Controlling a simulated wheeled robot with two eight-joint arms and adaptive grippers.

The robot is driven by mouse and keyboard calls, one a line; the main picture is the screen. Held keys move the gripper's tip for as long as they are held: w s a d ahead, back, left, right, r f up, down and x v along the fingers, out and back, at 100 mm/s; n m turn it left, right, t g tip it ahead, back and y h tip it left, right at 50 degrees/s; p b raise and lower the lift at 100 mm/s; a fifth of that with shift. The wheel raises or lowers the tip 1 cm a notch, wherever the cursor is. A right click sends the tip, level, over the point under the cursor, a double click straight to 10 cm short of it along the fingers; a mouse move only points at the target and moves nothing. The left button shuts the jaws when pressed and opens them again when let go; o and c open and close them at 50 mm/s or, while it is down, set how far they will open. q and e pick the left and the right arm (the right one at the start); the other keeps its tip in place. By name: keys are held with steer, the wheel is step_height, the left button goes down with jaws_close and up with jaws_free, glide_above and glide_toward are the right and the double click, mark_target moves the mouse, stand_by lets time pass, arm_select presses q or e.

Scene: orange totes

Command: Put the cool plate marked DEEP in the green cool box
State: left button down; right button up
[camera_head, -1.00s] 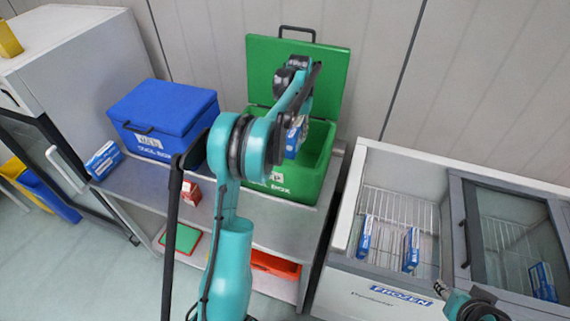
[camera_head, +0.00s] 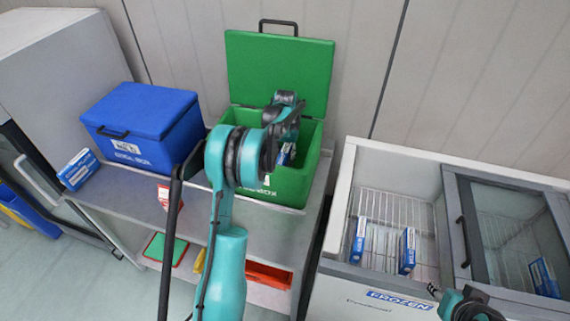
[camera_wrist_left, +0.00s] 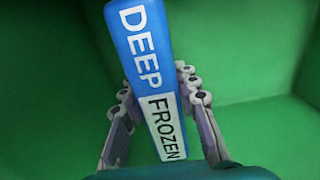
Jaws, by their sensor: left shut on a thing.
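The cool plate, blue and white and marked DEEP FROZEN (camera_wrist_left: 147,65), is upright between the fingers of my left gripper (camera_wrist_left: 158,88). In the head view the plate (camera_head: 286,155) shows only in part, inside the mouth of the green cool box (camera_head: 290,190). The box's lid (camera_head: 280,72) stands open at the back. My left gripper is shut on the plate and reaches down into the box, with green walls around it in the wrist view. My right gripper (camera_head: 472,307) shows only in part at the bottom right; its fingers are unclear.
A closed blue cool box (camera_head: 145,125) stands left of the green one on the grey bench.

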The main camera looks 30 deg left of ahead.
arm_select(q)
step_height(320, 180, down, 2)
steer(key=shift+f, duration=0.15)
steer(key=shift+f+b, duration=0.15)
steer(key=shift+b, duration=0.2)
steer(key=c, duration=1.1)
jaws_free()
steer(key=shift+c, duration=0.2)
